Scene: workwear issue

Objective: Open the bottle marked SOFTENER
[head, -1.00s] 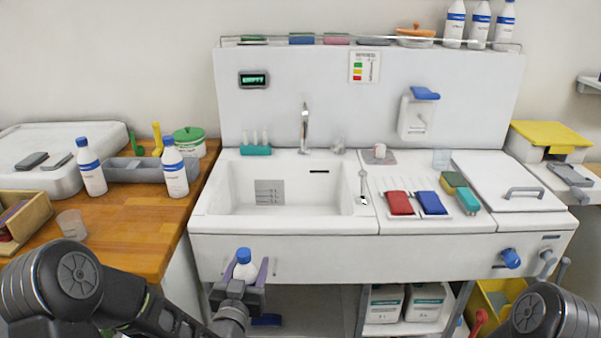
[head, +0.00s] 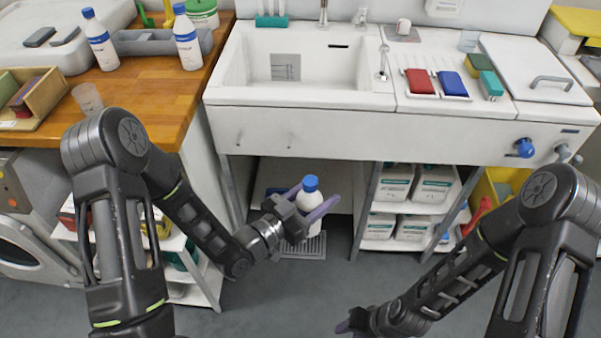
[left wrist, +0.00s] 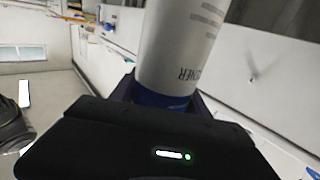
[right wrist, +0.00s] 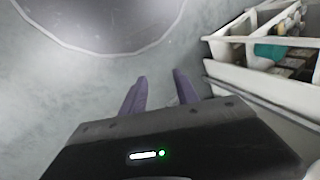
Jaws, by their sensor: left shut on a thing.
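The held bottle (head: 306,201) is white with a blue cap (head: 310,183) and stands about upright in the head view. My left gripper (head: 312,206) is shut on it, with the purple fingers on either side of its body below the cap. In the left wrist view the bottle (left wrist: 185,45) shows a label upside down, whose readable end looks like "ENER"; the rest of the word is hidden. My right gripper shows at the lower edge of the head view and in the right wrist view (right wrist: 160,88); its fingers are apart with nothing between them.
Two similar blue-capped bottles (head: 101,42) (head: 187,40) stand on the wooden counter (head: 140,95) at left, labels too small to read. The sink unit (head: 290,125) is behind the held bottle. White containers (head: 395,185) fill the shelf below right.

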